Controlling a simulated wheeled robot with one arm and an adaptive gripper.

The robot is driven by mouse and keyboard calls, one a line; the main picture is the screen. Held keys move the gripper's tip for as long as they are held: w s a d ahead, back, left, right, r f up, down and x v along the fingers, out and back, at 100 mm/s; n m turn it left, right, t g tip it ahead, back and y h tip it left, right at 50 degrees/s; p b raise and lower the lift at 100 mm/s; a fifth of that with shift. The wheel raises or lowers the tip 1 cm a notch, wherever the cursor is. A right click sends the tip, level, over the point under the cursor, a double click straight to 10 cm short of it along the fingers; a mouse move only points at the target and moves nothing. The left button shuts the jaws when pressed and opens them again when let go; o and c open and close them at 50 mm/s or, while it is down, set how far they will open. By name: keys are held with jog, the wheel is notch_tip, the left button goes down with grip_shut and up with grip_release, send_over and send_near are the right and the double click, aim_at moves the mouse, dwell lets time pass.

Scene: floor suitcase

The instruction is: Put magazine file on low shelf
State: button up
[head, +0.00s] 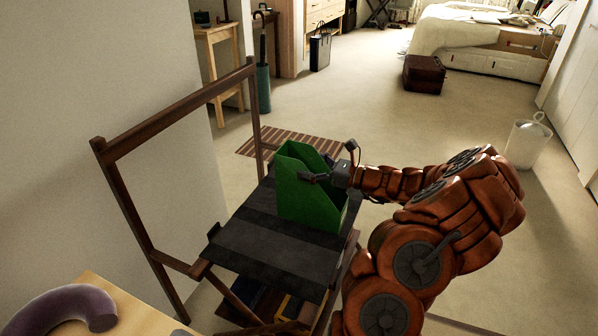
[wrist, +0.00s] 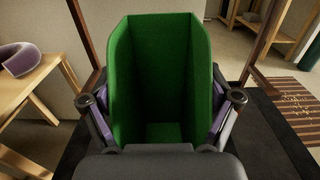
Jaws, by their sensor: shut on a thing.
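The green magazine file (head: 308,200) stands upright on or just above the dark seat of a folding wooden rack (head: 265,240); I cannot tell whether it touches. My gripper (head: 328,178) reaches in from the right and is shut on the file. In the wrist view the open, empty inside of the magazine file (wrist: 163,85) faces the camera, with my gripper's fingers (wrist: 163,110) on its left and right sides. Below the seat a lower shelf holds several dark, yellowish and blue items (head: 285,308), partly hidden.
A light wooden table (head: 120,300) with a purple curved object (head: 65,305) is at the lower left. A striped mat (head: 290,147) lies behind the rack. A white bin (head: 525,140) and a brown suitcase (head: 424,75) stand on otherwise open floor.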

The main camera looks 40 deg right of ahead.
jog(key=w+f+b, duration=0.1)
jog(key=w+f, duration=0.3)
jog(key=shift+w, duration=0.35)
jog(key=shift+a+f, duration=0.15)
jog(key=o, duration=1.5)
jog(key=shift+o, duration=0.2)
